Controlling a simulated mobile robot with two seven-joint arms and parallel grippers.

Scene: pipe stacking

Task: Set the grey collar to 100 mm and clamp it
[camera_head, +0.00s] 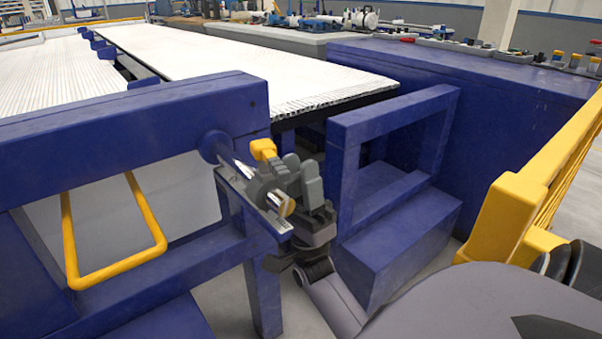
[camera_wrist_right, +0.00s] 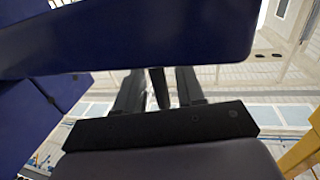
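The grey collar (camera_head: 257,190) sits around a bright metal rod (camera_head: 236,169) that comes out of the blue frame. A yellow lever (camera_head: 263,149) stands up above the collar. A pale flat strip (camera_head: 262,212) runs below the rod; any marks on it are too small to read. My right gripper (camera_head: 301,172) is just right of the collar, fingers pointing up. In the right wrist view its fingers (camera_wrist_right: 160,90) stand apart with a dark narrow piece between them, which I cannot identify. I cannot tell if the gripper touches the collar. My left gripper is not in view.
A blue beam (camera_head: 130,120) with a yellow handle (camera_head: 112,270) is at the left. A blue open frame (camera_head: 395,120) stands right of the gripper. A yellow rail (camera_head: 520,210) is at the right. White pipes (camera_head: 240,62) lie on a rack behind.

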